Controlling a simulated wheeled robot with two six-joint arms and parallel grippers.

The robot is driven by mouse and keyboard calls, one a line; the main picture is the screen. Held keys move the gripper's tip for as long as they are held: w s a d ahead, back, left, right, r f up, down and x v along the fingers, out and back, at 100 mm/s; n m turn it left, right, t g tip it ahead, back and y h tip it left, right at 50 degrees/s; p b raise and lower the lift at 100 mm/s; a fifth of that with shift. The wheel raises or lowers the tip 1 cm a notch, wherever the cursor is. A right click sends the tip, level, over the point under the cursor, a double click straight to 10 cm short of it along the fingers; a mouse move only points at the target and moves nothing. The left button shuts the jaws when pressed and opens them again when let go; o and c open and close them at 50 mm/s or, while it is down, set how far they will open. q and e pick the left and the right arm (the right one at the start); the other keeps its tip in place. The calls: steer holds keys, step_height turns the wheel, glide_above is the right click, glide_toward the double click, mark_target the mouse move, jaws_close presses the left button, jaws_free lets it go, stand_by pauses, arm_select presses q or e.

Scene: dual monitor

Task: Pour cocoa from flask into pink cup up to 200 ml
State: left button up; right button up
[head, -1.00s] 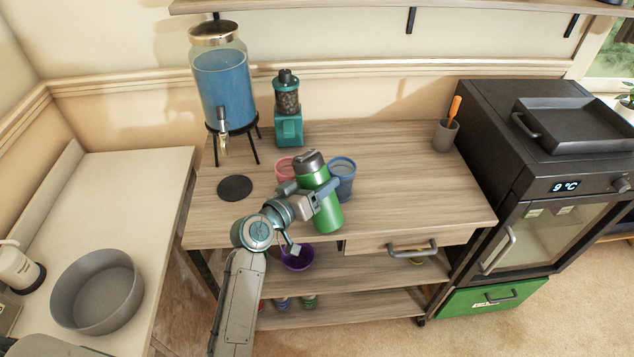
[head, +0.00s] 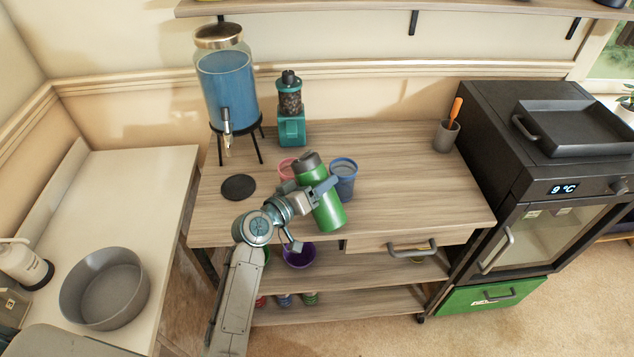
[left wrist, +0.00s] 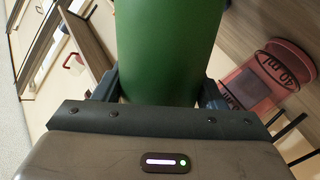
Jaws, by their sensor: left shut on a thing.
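My left gripper (head: 312,193) is shut on the green flask (head: 328,209) with the grey top. The flask leans slightly, its top toward the left, over the front part of the wooden cart top. In the left wrist view the flask (left wrist: 165,50) fills the space between the fingers. The pink cup (head: 287,167) stands behind the flask and is partly hidden by it and the gripper. In the left wrist view the pink cup (left wrist: 262,80) is at the right, with printed ml marks. No cocoa is visible. My right gripper is not in view.
A blue cup (head: 344,179) stands just right of the flask. A drink dispenser (head: 227,92), a teal grinder (head: 291,125) and a dark round mat (head: 238,187) are behind and left. A grey utensil cup (head: 446,135) is at the back right. The right half of the top is clear.

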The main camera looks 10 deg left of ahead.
arm_select(q)
steer(key=shift+r, duration=0.1)
steer(key=shift+w+a+n+p, duration=0.1)
steer(key=shift+n+p, duration=0.2)
steer(key=shift+p, duration=0.15)
steer(key=shift+r+n+p, duration=0.2)
steer(key=shift+n+p, duration=0.1)
steer(key=shift+p, duration=0.25)
steer(key=shift+p, duration=0.3)
steer(key=shift+r+n+p, duration=0.25)
steer(key=shift+n+p, duration=0.05)
steer(key=shift+p, duration=0.05)
steer(key=shift+r+n+g+p, duration=0.3)
steer(key=shift+n+p, duration=0.1)
steer(key=shift+p, duration=0.2)
stand_by(0.3)
